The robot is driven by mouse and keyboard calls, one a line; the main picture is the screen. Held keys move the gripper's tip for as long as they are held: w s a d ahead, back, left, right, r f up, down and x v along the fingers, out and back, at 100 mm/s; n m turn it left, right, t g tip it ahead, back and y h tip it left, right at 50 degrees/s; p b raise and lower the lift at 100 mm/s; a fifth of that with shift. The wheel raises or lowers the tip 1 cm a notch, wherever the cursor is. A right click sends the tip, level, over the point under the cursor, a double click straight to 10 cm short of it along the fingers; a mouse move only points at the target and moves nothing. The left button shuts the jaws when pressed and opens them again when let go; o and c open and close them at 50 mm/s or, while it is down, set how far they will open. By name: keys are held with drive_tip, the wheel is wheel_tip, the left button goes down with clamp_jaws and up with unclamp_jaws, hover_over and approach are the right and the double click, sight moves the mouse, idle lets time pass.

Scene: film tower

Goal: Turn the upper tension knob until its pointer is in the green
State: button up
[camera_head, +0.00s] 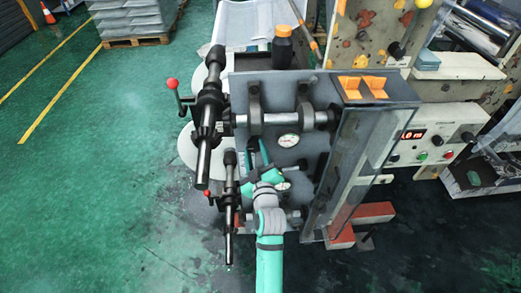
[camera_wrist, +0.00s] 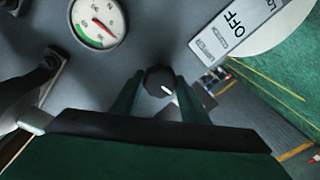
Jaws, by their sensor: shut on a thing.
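A black round knob (camera_wrist: 157,79) with a white mark sits on a grey panel in the wrist view. My gripper (camera_wrist: 160,84) is shut on it, one finger on each side. A white dial (camera_wrist: 97,22) with a green arc and a red pointer is up and left of the knob. The pointer appears to lie outside the green, toward lower right. In the head view, my gripper (camera_head: 256,153) is at the panel, just left of the upper dial (camera_head: 288,140). The knob is hidden there by my gripper. A lower dial (camera_head: 282,186) is partly covered by my arm.
Black rollers (camera_head: 208,115) and a red-ball lever (camera_head: 172,85) stand left of the panel. A horizontal shaft (camera_head: 285,118) crosses above the upper dial. Green floor (camera_head: 90,170) is open at left.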

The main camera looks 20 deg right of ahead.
drive_tip(key=m, duration=0.4)
drive_tip(key=shift+s+a+r+t, duration=0.1)
drive_tip(key=shift+a+r+t, duration=0.05)
drive_tip(key=shift+t, duration=0.15)
drive_tip(key=m, duration=0.4)
drive_tip(key=shift+a, duration=0.1)
drive_tip(key=m+h, duration=0.1)
drive_tip(key=m, duration=0.8)
drive_tip(key=shift+h, duration=0.4)
drive_tip(key=shift+d+m, duration=0.4)
drive_tip(key=shift+m, duration=0.4)
drive_tip(key=shift+a+m, duration=0.2)
drive_tip(key=shift+m, duration=0.3)
drive_tip(key=shift+a, duration=0.2)
